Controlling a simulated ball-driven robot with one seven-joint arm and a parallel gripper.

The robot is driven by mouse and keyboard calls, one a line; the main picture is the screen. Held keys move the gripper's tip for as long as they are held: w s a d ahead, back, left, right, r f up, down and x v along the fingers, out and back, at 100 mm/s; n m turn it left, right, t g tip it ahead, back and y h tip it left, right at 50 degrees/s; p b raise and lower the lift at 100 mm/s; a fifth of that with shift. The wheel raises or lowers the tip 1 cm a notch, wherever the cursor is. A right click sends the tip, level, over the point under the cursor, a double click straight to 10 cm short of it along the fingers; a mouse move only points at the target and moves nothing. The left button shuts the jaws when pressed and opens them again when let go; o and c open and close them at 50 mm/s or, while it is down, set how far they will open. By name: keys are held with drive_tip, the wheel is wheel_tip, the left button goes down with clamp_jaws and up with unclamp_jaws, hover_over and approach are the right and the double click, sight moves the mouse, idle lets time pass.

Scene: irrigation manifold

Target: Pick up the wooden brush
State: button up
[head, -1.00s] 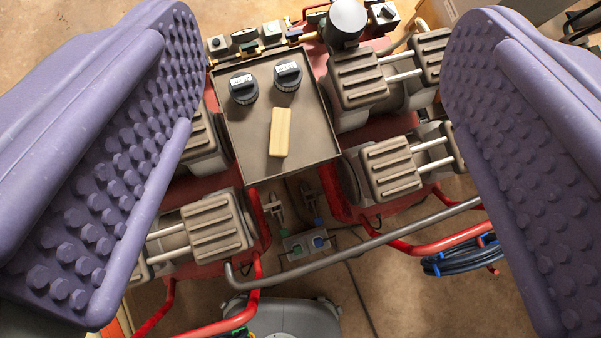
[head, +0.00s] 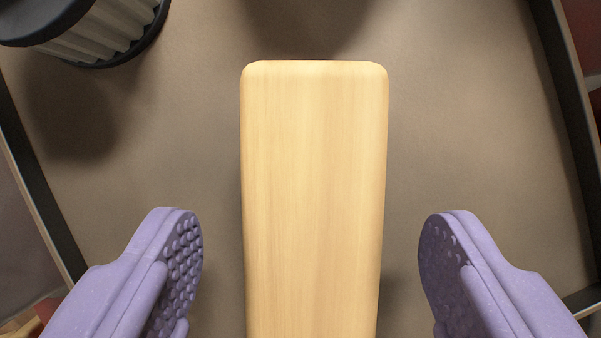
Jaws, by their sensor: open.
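The wooden brush (head: 314,190) is a pale, smooth block lying in the tray in the middle of the head view. Its long side runs up and down the picture, and its lower end is cut off by the frame edge. Any bristles are hidden. My gripper (head: 310,265) is open, with one purple studded finger on the left of the brush and one on the right. There is a visible gap between each finger and the brush, so neither appears to touch it.
The brush lies on a grey-brown tray (head: 480,130) with a dark raised rim at left and right. A dark-rimmed ribbed cap (head: 95,30) stands at the upper left. The tray floor to the right of the brush is clear.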

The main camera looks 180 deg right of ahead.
drive_tip(key=shift+x, duration=1)
drive_tip(key=shift+f+b, duration=0.25)
drive_tip(key=shift+b, duration=0.25)
drive_tip(key=c, duration=1.2)
drive_tip(key=shift+r, duration=0.1)
drive_tip(key=shift+r, duration=0.1)
wheel_tip(320, 180, up, 4)
drive_tip(key=p, duration=0.3)
drive_tip(key=shift+r, duration=0.15)
drive_tip(key=s+d, duration=0.1)
drive_tip(key=s, duration=0.4)
drive_tip(key=s+d+p, duration=0.1)
drive_tip(key=s+d, duration=0.1)
drive_tip(key=s, duration=0.3)
drive_tip(key=s+d+r, duration=0.1)
drive_tip(key=s+d, duration=0.1)
drive_tip(key=s, duration=0.3)
drive_tip(key=shift+d, duration=0.1)
drive_tip(key=shift+f, duration=0.1)
